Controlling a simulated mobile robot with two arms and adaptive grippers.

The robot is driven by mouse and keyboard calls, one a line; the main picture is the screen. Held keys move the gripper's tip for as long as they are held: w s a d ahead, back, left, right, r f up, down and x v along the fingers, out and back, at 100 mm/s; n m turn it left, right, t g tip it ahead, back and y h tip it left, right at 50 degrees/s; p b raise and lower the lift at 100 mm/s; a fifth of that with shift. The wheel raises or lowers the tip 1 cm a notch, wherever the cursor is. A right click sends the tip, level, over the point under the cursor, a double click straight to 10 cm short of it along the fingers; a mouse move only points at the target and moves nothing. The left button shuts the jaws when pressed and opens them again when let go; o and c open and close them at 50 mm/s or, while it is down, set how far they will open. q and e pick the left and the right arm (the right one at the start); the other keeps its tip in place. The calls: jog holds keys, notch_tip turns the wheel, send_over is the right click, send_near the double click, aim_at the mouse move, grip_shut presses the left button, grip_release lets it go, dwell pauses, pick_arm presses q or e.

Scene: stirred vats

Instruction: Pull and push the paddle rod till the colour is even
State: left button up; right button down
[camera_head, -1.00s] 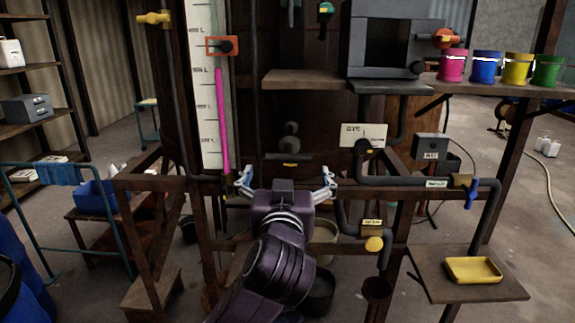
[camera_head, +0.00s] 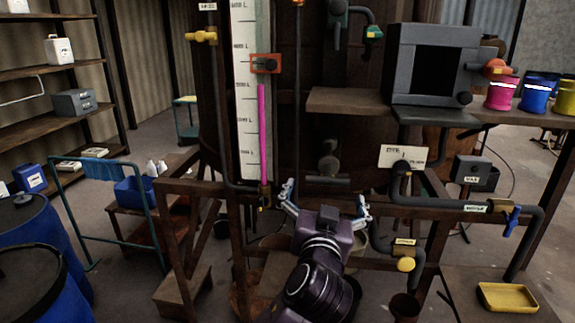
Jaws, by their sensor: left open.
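A grey T-shaped handle with a round boss (camera_head: 328,164) and a crossbar juts from the vat front; I take it for the paddle rod, though I see no clear label. The dark vat (camera_head: 275,95) stands behind the frame. Its gauge board (camera_head: 245,100) carries a pink column (camera_head: 262,130), with an orange-red marker (camera_head: 266,64) above. My left gripper (camera_head: 326,196) is open and empty, its fingers spread just below and in front of the crossbar; I cannot tell the depth gap. The vat's inside is hidden. My right gripper is out of view.
A pipe with a DYE plate (camera_head: 403,156) and a yellow knob (camera_head: 406,265) is close right of my gripper. A wooden shelf (camera_head: 345,100) juts out above. Brown frame beams (camera_head: 190,187) stand left. Paint pots (camera_head: 502,95) and a yellow tray (camera_head: 507,297) are at right.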

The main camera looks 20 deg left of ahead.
aim_at(327, 183)
pick_arm(q)
jog(key=shift+w, duration=0.25)
jog(key=shift+w+r+p, duration=0.15)
jog(key=shift+w+p, duration=0.15)
jog(key=shift+w, duration=0.05)
jog(key=p+x, duration=0.2)
jog(key=x, duration=0.3)
jog(key=shift+w+a+p, duration=0.1)
jog(key=shift+w+p, duration=0.25)
jog(key=shift+w+a, duration=0.1)
jog(key=shift+w, duration=0.3)
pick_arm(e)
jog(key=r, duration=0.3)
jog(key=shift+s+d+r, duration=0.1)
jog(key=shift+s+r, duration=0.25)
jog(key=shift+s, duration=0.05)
pick_arm(q)
jog(key=c, duration=1.7)
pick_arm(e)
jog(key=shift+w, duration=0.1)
